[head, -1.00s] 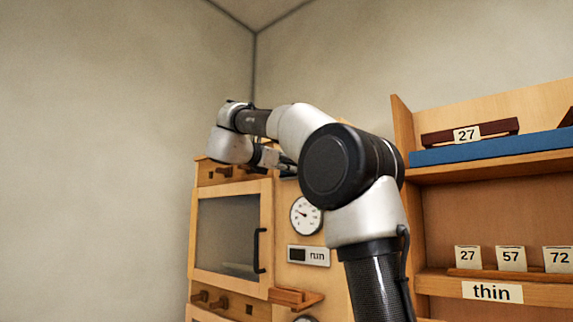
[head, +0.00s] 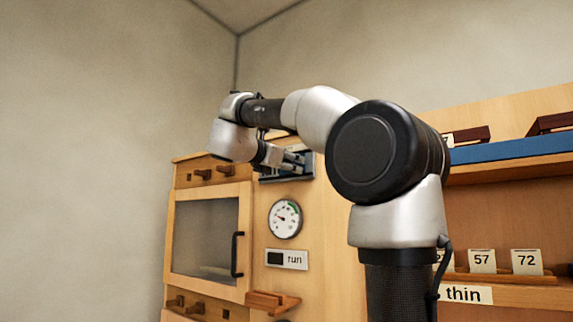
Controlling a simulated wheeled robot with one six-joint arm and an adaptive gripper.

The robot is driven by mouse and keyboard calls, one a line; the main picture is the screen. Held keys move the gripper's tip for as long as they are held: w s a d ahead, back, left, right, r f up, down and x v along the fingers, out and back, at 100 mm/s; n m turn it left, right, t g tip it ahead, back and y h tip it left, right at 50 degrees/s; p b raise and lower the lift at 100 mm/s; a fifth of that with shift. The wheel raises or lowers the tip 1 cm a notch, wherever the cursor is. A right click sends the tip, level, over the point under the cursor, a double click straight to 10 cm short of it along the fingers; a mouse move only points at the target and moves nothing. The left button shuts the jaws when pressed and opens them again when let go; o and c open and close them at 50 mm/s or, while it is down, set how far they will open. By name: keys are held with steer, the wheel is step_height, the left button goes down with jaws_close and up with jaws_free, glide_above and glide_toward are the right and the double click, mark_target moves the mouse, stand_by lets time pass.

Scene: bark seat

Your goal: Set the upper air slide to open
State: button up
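A wooden cabinet stands in front of me with a glazed door (head: 205,240). A dark, flat slide-like fitting (head: 286,178) is on the cabinet's upper right face, above the round dial; it looks like the upper air slide, but its setting cannot be read. My gripper (head: 294,161) is at this fitting, its fingers overlapping it in the picture. Whether they touch it, and how far they are apart, is too small to tell. My arm crosses the right side of the cabinet and hides part of it.
Wooden knobs (head: 203,175) sit above the door. At right, a shelf holds a blue board (head: 510,150) and number cards (head: 527,262).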

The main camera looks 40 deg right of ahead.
steer(key=shift+w, duration=0.1)
steer(key=v, duration=1.2)
stand_by(0.4)
